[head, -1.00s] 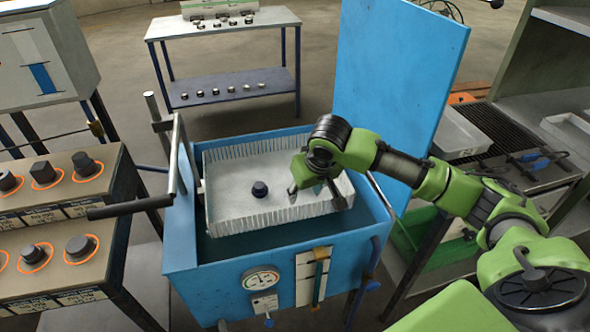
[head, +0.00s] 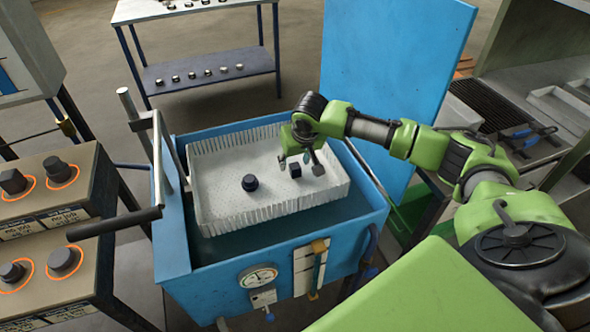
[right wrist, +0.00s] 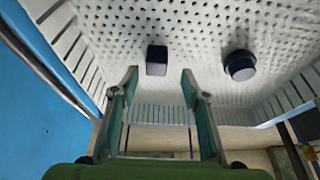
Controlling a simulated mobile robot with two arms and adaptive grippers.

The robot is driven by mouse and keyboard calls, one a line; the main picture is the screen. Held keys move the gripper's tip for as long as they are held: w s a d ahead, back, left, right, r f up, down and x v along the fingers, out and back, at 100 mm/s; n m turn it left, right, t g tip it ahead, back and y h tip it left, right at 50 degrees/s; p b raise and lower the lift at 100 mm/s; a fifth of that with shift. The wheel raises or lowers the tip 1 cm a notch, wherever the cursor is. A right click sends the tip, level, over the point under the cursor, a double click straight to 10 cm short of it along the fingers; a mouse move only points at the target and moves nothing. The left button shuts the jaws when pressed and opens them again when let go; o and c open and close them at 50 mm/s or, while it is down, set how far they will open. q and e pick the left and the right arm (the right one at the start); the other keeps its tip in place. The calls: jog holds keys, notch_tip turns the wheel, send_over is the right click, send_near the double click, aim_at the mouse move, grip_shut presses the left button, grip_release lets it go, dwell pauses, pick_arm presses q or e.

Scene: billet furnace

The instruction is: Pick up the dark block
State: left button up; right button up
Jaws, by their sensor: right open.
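The dark block (head: 295,169) is a small dark cube on the floor of the white perforated basket (head: 222,180). It also shows in the right wrist view (right wrist: 157,60), just beyond and between the fingertips. A dark round piece (head: 250,183) lies in the same basket to its left, and it is on the right in the wrist view (right wrist: 240,65). My right gripper (head: 300,164) is open over the basket, with the cube in line with the gap between its fingers (right wrist: 160,78). The fingers hold nothing. My left gripper is not in view.
The basket sits in a blue tank (head: 185,255) with its lid (head: 385,70) raised at the back. A lever handle (head: 115,222) crosses its left side. Stands with dark pieces (head: 60,262) are at left, and a table (head: 205,75) is behind.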

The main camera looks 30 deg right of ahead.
aim_at(295, 166)
jog(key=x, duration=0.4)
jog(key=shift+s+d, duration=0.2)
jog(key=shift+s, duration=0.05)
jog(key=shift+w+f, duration=0.15)
jog(key=shift+f, duration=0.2)
grip_shut()
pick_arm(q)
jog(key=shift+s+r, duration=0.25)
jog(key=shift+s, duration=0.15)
pick_arm(e)
jog(key=shift+r, duration=0.1)
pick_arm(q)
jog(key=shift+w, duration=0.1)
